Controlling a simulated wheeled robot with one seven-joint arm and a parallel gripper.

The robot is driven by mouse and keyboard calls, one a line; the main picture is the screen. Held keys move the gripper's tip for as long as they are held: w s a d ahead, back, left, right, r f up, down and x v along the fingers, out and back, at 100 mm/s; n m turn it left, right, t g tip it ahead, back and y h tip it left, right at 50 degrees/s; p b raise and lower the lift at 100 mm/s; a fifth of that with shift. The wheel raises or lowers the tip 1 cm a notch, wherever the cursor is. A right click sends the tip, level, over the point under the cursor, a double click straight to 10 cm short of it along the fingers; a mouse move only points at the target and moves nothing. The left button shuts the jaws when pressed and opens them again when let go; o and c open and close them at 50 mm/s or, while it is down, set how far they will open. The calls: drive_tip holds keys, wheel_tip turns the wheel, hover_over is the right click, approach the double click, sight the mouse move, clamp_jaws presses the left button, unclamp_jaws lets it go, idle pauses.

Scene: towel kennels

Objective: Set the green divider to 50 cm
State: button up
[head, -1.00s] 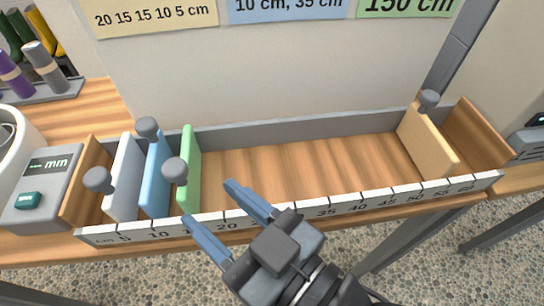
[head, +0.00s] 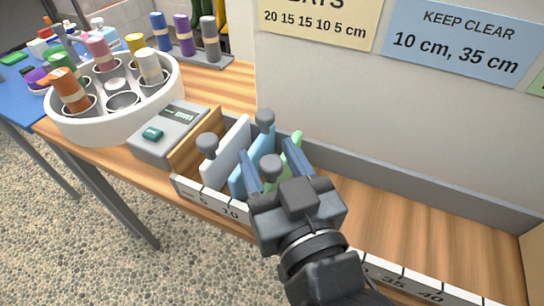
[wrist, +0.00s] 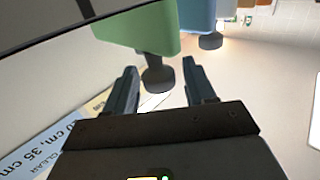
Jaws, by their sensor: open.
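The green divider (head: 293,148) stands upright in the wooden trough beside the blue divider, partly hidden by my gripper. Its grey knob (head: 271,168) shows between my fingers. In the wrist view the green divider (wrist: 152,30) is upper centre, with its dark knob (wrist: 158,78) between the open fingertips. My gripper (head: 267,150) is open, one finger on each side of the knob; I cannot tell whether either touches it. The scale (head: 400,276) on the trough's front edge shows 5, 10, 35 and 40; the 50 mark is out of view.
The blue divider (head: 254,150) and white divider (head: 228,148) stand close on the left. A grey mm gauge (head: 170,132) and a round white holder (head: 75,122) lie farther left. The trough floor (head: 400,222) right of my gripper is clear.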

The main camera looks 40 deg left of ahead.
drive_tip(key=shift+c, duration=0.5)
clamp_jaws()
